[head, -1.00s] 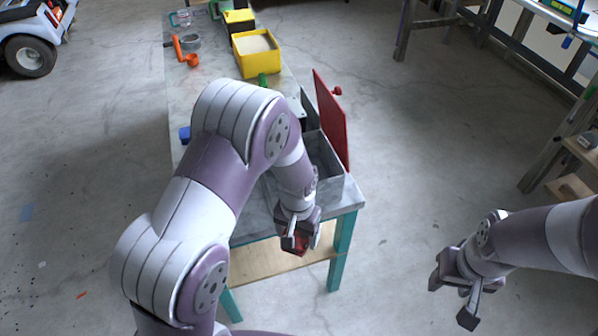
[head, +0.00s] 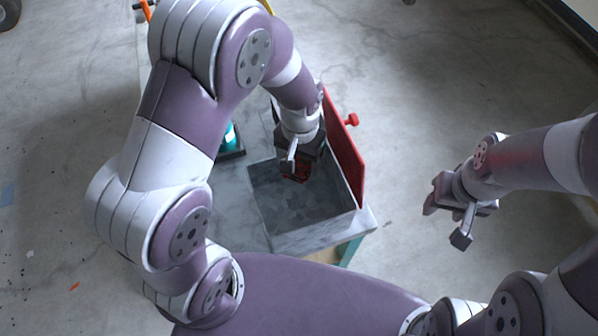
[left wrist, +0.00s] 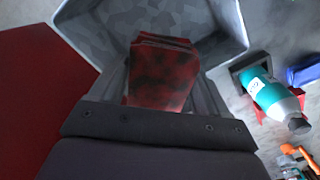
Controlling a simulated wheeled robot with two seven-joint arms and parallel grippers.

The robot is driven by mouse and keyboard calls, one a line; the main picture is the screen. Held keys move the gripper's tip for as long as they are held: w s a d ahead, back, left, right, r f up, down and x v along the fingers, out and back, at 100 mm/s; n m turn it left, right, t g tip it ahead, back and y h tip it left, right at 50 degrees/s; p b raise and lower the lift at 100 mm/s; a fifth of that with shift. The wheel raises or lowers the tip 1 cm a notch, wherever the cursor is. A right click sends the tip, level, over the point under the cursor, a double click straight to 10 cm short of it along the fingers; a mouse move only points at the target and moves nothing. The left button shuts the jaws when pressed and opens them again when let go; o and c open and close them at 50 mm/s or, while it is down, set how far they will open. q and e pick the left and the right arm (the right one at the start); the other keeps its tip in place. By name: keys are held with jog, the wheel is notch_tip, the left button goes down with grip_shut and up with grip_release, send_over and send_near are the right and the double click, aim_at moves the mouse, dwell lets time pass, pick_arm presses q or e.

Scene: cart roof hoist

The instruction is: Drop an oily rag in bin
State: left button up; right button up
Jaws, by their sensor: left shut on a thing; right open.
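The oily rag (head: 297,170) is dark red with black stains. My left gripper (head: 296,163) is shut on it and holds it over the open grey metal bin (head: 314,236), towards the bin's far end. In the left wrist view the rag (left wrist: 163,75) stands out from between the jaws, with the bin (left wrist: 232,25) behind it. I cannot tell how far the rag is below the rim. The bin's red lid (head: 344,150) stands open along its right side. My right gripper (head: 445,222) is open and empty, off to the right of the table over the floor.
A teal bottle (left wrist: 268,92) stands in a dark holder left of the bin, partly behind my arm in the head view. A blue thing (left wrist: 304,74) and orange things (left wrist: 300,158) lie near it. Floor right of the table is clear.

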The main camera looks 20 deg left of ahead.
aim_at(300, 169)
pick_arm(q)
jog(key=shift+s+f, duration=0.15)
jog(key=shift+f, duration=0.1)
jog(key=s+b, duration=0.1)
jog(key=s+f+b, duration=0.1)
jog(key=shift+d+f+b, duration=0.25)
jog(key=shift+d+b, duration=0.1)
jog(key=f+b, duration=0.1)
jog(key=f, duration=0.1)
jog(key=f+b, duration=0.1)
jog(key=shift+w+a+b, duration=0.1)
jog(key=shift+w+b, duration=0.15)
jog(key=shift+b, duration=0.05)
jog(key=o, duration=1)
jog(key=shift+w+f, duration=0.1)
pick_arm(e)
jog(key=f, duration=0.1)
jog(key=s+f, duration=0.1)
jog(key=f, duration=0.3)
jog(key=shift+s+d, duration=0.25)
jog(key=shift+s, duration=0.1)
pick_arm(q)
jog(key=shift+w, duration=0.1)
